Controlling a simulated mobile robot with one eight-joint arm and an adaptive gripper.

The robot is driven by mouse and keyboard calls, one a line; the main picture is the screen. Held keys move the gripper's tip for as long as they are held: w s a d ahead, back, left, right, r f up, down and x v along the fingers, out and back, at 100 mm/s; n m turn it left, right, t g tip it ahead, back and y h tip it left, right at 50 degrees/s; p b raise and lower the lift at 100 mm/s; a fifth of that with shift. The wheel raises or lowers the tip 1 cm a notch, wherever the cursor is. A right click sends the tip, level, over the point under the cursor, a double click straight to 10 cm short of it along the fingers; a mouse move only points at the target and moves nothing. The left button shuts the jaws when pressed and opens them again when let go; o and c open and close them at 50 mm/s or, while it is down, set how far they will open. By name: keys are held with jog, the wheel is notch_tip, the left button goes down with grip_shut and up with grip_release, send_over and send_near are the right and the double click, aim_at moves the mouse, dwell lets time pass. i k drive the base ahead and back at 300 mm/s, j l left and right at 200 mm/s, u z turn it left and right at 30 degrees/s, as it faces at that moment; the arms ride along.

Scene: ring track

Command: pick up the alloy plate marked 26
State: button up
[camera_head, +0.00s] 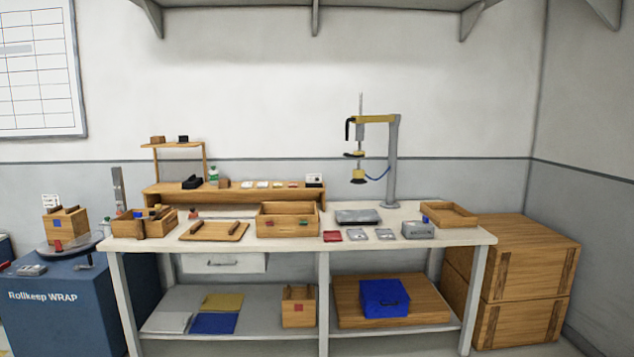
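Two small light grey plates lie flat near the front edge of the workbench (460,237): a left grey plate (357,235) and a right grey plate (385,235). A small red plate (332,236) lies just left of them. Any marks on these plates are too small to read, so I cannot tell which one bears 26. My gripper is not in view.
An open wooden box (287,225) stands left of the plates, and a grey block (418,230) stands to their right. A flat grey device (357,216) sits behind them, near a post with a yellow arm (375,119). Wooden crates (520,262) stand at right.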

aim_at(355, 234)
jog(key=i+l, duration=0.2)
jog(key=i, duration=0.25)
jog(key=i+l, duration=0.15)
jog(key=i, duration=0.35)
jog(key=i+l, duration=0.2)
jog(key=i, duration=0.25)
jog(key=i+l, duration=0.15)
jog(key=i, duration=0.3)
jog(key=i+l, duration=0.2)
jog(key=i, duration=0.3)
